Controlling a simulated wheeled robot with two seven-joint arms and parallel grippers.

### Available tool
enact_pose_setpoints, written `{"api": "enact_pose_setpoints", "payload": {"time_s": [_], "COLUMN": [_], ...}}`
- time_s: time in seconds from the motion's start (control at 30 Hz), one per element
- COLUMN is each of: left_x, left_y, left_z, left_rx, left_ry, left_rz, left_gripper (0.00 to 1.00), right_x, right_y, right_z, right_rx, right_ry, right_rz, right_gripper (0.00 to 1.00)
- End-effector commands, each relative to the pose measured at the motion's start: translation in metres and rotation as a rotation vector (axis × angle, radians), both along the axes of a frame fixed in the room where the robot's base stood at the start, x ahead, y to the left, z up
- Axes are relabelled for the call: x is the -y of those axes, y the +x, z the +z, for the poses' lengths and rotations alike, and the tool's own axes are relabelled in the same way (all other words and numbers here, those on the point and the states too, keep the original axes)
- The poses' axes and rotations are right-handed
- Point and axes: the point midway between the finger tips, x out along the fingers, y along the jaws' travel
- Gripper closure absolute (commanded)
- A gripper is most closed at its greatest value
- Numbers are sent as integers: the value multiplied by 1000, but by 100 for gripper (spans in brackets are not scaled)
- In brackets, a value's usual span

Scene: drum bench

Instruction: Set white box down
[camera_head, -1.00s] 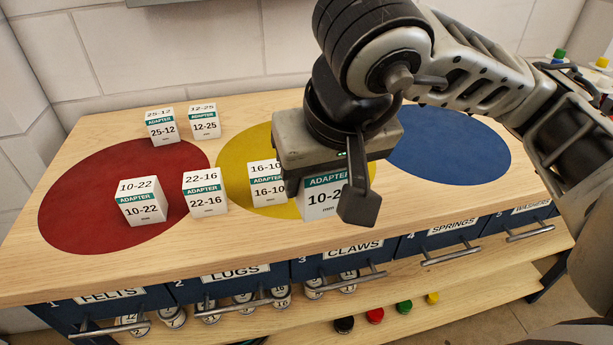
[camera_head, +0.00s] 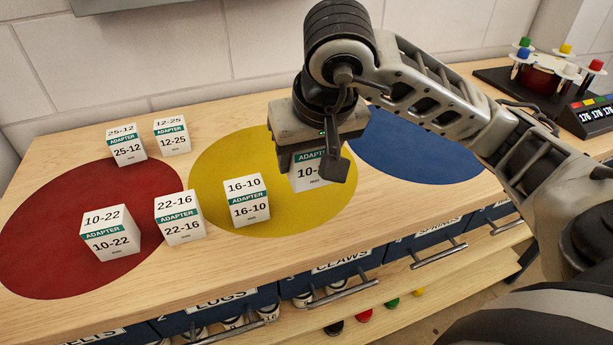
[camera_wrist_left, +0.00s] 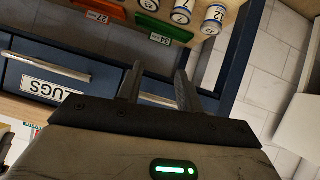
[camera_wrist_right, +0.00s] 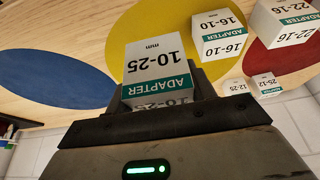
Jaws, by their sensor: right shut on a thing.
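My right gripper (camera_head: 318,150) is shut on a white box (camera_head: 316,178) with a green ADAPTER band. In the right wrist view the held box (camera_wrist_right: 156,62) reads 10-25. In the head view it appears over the right part of the yellow circle (camera_head: 290,212); I cannot tell whether its bottom touches the bench. Another white box, 16-10 (camera_head: 247,202), stands on the yellow circle, left of the held one. My left gripper (camera_wrist_left: 158,88) shows only in the left wrist view, fingers apart and empty, near the drawer fronts.
White boxes 10-22 (camera_head: 110,236) and 22-16 (camera_head: 180,219) stand at the red circle (camera_head: 50,215). Boxes 25-12 (camera_head: 127,147) and 12-25 (camera_head: 172,137) stand behind. The blue circle (camera_head: 415,150) is clear. A rack with coloured caps (camera_head: 545,62) stands at the far right.

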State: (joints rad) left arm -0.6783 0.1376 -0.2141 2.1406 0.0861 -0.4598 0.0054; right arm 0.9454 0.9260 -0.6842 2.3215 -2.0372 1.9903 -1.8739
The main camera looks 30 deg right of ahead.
Motion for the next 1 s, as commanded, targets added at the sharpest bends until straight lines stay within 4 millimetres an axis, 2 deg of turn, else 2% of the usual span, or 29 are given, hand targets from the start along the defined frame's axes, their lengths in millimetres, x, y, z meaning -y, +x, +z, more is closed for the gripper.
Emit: {"api": "enact_pose_setpoints", "payload": {"time_s": [0.03, 0.1, 0.37, 0.6, 1.0], "left_x": [0, 1, 1, 1, 1], "left_y": [1, 2, 2, -2, -3], "left_z": [-1, 4, 7, 6, -1], "left_rx": [5, 11, 15, 3, -1], "left_ry": [-4, -6, -9, -6, -5], "left_rz": [0, 0, 1, 0, 1], "left_gripper": [64, 64, 64, 64, 64], "right_x": [5, 10, 18, 20, 21], "right_y": [5, 14, 30, 34, 35], "right_z": [-15, -24, -43, -75, -83], "right_rx": [-9, -6, -2, -4, 2], "right_ry": [-2, -2, -2, -1, -2], "right_rz": [-2, -2, 1, 5, 4], "right_gripper": [71, 71, 71, 71, 71]}}
